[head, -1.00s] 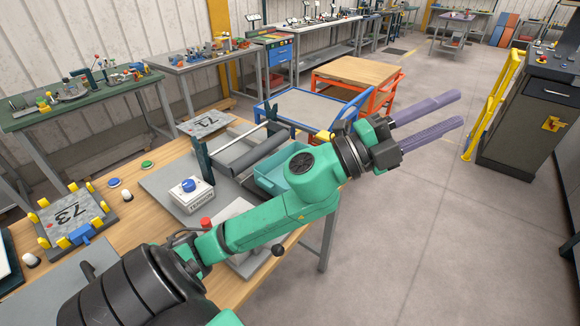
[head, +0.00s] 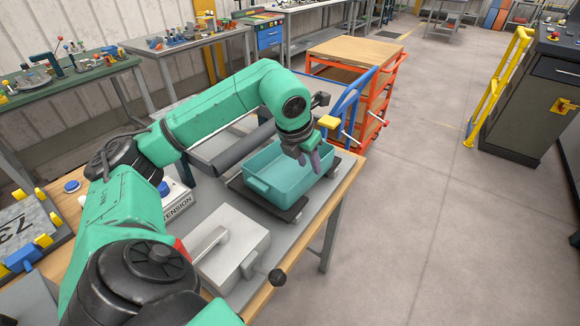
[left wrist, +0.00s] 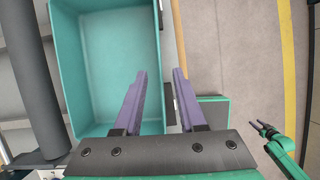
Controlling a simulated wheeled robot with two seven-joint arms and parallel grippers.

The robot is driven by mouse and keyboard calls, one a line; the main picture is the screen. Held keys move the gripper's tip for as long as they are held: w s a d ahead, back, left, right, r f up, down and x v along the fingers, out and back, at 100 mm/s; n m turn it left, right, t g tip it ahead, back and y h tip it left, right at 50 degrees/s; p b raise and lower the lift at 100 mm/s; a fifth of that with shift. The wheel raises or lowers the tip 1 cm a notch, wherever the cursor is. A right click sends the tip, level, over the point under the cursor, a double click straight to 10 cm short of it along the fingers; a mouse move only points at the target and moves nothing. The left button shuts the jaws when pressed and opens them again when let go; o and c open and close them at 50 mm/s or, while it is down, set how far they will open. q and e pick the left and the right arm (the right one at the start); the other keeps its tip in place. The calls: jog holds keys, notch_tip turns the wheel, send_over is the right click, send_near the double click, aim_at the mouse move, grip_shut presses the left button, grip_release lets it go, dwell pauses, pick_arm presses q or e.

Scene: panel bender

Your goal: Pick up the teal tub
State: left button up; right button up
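The teal tub (head: 290,172) is an open, empty rectangular box. It rests upright on a dark plate (head: 262,202) near the bench's right end. My left gripper (head: 317,166) points down at the tub's right side. In the left wrist view my left gripper (left wrist: 160,72) is open with nothing held. One purple finger shows over the inside of the tub (left wrist: 110,60), the other outside its right wall. Whether the fingers touch the wall is unclear. My right gripper (left wrist: 262,127) shows small at the right of the left wrist view; its opening is hard to judge.
A grey roller (head: 235,150) lies behind the tub. A light metal box with a handle (head: 232,246) stands in front of it. A blue cart frame (head: 352,98) and an orange cart (head: 375,100) stand just beyond the bench.

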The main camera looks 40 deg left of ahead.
aim_at(312, 185)
pick_arm(q)
jog(key=p+x, duration=0.2)
jog(key=x, duration=0.3)
jog(key=shift+w+d, duration=0.1)
jog(key=shift+w+f, duration=0.1)
jog(key=shift+f, duration=0.15)
grip_shut()
pick_arm(e)
jog(key=shift+w+a+r, duration=0.2)
jog(key=shift+a+r, duration=0.1)
jog(key=shift+r, duration=0.2)
jog(key=shift+w+a+r, duration=0.2)
jog(key=shift+a+r, duration=0.1)
jog(key=shift+r, duration=0.2)
pick_arm(q)
jog(key=shift+r, duration=0.1)
pick_arm(e)
jog(key=shift+d, duration=0.1)
